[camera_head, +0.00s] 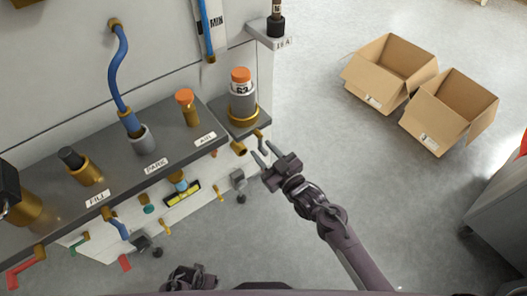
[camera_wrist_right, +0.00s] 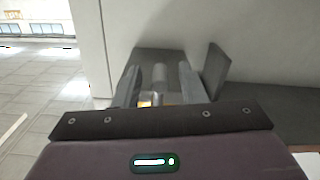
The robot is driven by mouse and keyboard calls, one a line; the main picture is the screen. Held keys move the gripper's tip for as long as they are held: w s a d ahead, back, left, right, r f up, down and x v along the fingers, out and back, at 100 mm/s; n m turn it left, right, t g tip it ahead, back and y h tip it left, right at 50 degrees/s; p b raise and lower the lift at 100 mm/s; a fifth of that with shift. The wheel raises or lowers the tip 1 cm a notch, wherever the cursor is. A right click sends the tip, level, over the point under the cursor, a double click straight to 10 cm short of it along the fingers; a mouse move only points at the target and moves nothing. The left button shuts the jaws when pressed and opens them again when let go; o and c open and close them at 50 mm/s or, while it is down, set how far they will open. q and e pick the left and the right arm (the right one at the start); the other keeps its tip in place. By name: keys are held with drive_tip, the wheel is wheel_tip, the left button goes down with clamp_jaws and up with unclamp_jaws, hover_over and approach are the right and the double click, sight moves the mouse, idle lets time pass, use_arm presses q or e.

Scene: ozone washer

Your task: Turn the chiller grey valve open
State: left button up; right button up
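My right gripper (camera_head: 265,153) reaches in from the lower right, fingers parted. Its tips are beside the right end of the dark shelf, near a brass fitting (camera_head: 239,149) under it. A small grey valve-like part (camera_head: 238,179) sits lower on the white front; I cannot tell whether it is the chiller grey valve. In the right wrist view the gripper (camera_wrist_right: 160,84) is open, with a grey cylinder (camera_wrist_right: 160,74) showing between the fingers. Contact is not clear. Part of my left arm (camera_head: 190,278) shows at the bottom edge; its fingers cannot be made out.
The dark shelf (camera_head: 150,190) carries several brass fittings, a blue hose (camera_head: 118,70) and a grey cylinder with an orange cap (camera_head: 242,98). Coloured handles hang below it. Two open cardboard boxes (camera_head: 372,97) (camera_head: 430,138) stand on the floor at right.

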use_arm(q)
drive_tip(key=shift+w+r, duration=0.1)
drive_tip(key=shift+r, duration=0.05)
use_arm(e)
drive_tip(key=shift+w+a, duration=0.25)
clamp_jaws()
